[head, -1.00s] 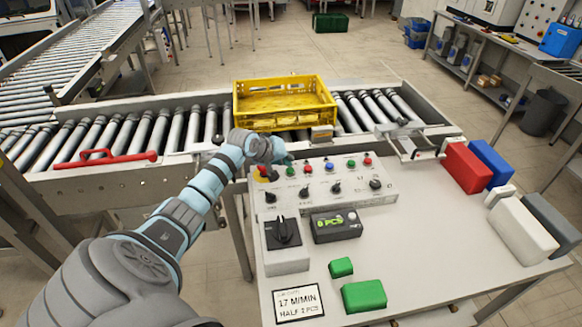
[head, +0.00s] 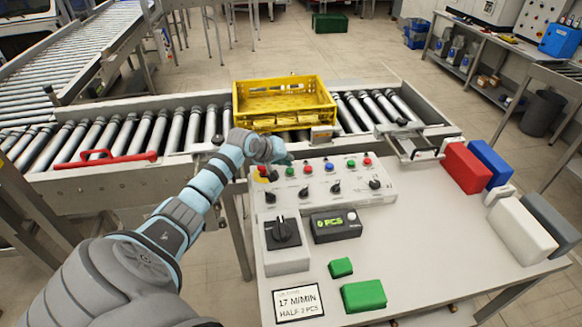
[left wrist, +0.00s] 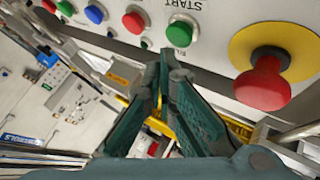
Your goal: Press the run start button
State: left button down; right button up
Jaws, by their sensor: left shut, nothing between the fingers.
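The control panel (head: 345,190) carries a row of coloured buttons and black knobs. The green start button (left wrist: 181,31), under the word START, shows in the left wrist view; in the head view this green button (head: 290,171) is at the panel's left. A red mushroom button on a yellow disc (left wrist: 265,80) is beside it. My left gripper (left wrist: 166,56) is shut and empty, its fingertips close to the green button. I cannot tell whether they touch it. In the head view, my left gripper (head: 286,160) is at the panel's back left corner. My right gripper is not in view.
A yellow crate (head: 285,121) sits on the roller conveyor (head: 130,130) behind the panel. A counter box (head: 336,226), a rotary switch box (head: 285,240), a sign (head: 298,303) and green blocks (head: 363,296) are on the table. Red, blue, white and grey blocks stand at right.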

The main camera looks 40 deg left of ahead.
pick_arm(q)
jog(key=shift+f, duration=0.4)
jog(key=shift+f, duration=0.5)
dwell(0.9)
jog(key=shift+r+p, duration=0.95)
jog(key=shift+p, duration=0.1)
